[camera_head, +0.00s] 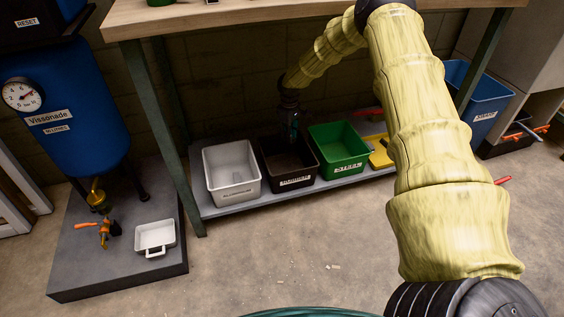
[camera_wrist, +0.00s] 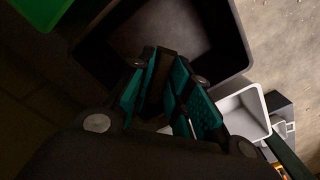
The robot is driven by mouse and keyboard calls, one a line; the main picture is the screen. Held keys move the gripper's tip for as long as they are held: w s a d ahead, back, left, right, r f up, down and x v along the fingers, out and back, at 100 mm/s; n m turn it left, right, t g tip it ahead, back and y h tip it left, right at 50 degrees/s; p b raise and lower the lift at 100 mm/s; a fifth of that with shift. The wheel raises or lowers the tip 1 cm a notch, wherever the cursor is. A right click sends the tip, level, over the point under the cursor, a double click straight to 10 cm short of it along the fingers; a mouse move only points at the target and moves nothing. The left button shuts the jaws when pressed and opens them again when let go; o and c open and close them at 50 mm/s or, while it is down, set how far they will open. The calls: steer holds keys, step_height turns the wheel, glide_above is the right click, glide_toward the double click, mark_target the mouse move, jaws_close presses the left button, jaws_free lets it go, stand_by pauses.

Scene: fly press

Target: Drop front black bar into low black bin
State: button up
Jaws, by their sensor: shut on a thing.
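The low black bin (camera_head: 273,187) stands on the low shelf under the workbench, between the white and green bins. It also shows in the wrist view (camera_wrist: 237,42), large and dark behind my fingers. My gripper (camera_head: 290,130) is over the black bin, reaching down under the bench. In the wrist view, my gripper (camera_wrist: 172,70) has its teal finger pads shut on a dark bar (camera_wrist: 163,65). The bar lies between the pads over the bin opening. Its lower part is hard to make out in the shadow. The bin's inside is dark, and I see no other bar in it.
The white bin (camera_head: 235,191) is left of the black one and the green bin (camera_head: 338,168) is right. A yellow tray (camera_head: 380,155) and a blue bin (camera_head: 478,95) are farther right. The bench top (camera_head: 215,15) and its leg (camera_head: 165,130) are close to my arm.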

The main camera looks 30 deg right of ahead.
steer(key=shift+s+d+f+b, duration=0.15)
steer(key=shift+d+f+b, duration=0.05)
steer(key=shift+f+b, duration=0.2)
steer(key=shift+s+d+f+b, duration=0.1)
steer(key=shift+d+f+b, duration=0.15)
steer(key=shift+f, duration=0.15)
step_height(320, 180, down, 4)
steer(key=b, duration=0.3)
steer(key=shift+f+b, duration=0.2)
steer(key=shift+b, duration=0.15)
steer(key=o, duration=0.9)
steer(key=shift+r, duration=0.2)
step_height(320, 180, up, 12)
steer(key=shift+f, duration=0.15)
